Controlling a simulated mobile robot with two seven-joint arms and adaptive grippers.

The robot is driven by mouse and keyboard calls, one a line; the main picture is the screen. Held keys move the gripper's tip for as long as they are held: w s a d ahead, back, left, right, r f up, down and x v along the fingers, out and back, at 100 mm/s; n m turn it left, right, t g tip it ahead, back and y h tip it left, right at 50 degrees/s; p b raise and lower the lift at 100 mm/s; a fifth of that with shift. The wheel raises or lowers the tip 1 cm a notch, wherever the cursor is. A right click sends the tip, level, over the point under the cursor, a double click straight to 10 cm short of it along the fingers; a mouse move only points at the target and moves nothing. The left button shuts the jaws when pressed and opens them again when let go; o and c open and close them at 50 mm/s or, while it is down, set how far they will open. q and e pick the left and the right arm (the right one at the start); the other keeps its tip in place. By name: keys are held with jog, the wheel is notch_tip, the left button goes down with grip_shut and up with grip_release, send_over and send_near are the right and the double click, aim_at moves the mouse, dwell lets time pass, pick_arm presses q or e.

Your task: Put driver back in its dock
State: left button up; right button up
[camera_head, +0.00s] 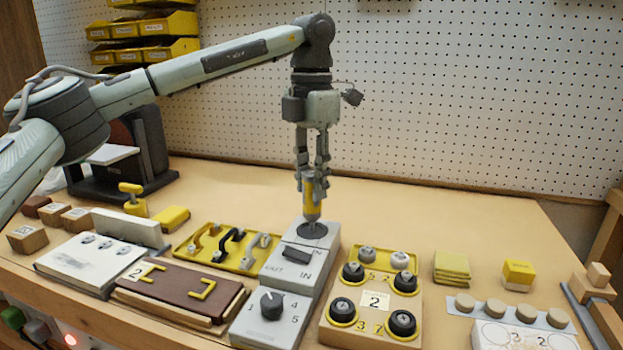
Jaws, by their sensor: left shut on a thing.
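My left gripper (312,175) is shut on the driver (312,198), a yellow cylindrical tool held upright. The driver's lower end is over or in the dark round socket of its dock (313,230), at the back of a grey box. I cannot tell whether the tip is seated in the socket. The front of that grey box (285,256) carries a dark switch and the words OUT and IN. My right gripper does not show.
A grey knob box (270,305) stands in front of the dock. A wooden box with black knobs (373,302) is to its right, and a yellow tray with handles (228,247) is to its left. Yellow blocks and round wooden pieces lie farther right. The bench behind the dock is clear.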

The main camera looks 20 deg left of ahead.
aim_at(311, 201)
pick_arm(q)
jog(key=shift+f+b, duration=0.85)
jog(key=shift+f, duration=1.15)
dwell(1.1)
jog(key=shift+f, duration=0.15)
dwell(0.8)
jog(key=o, duration=1.1)
jog(key=shift+o, duration=0.6)
jog(key=shift+o, duration=0.9)
jog(key=shift+r+p, duration=1.9)
jog(key=shift+r, duration=1.6)
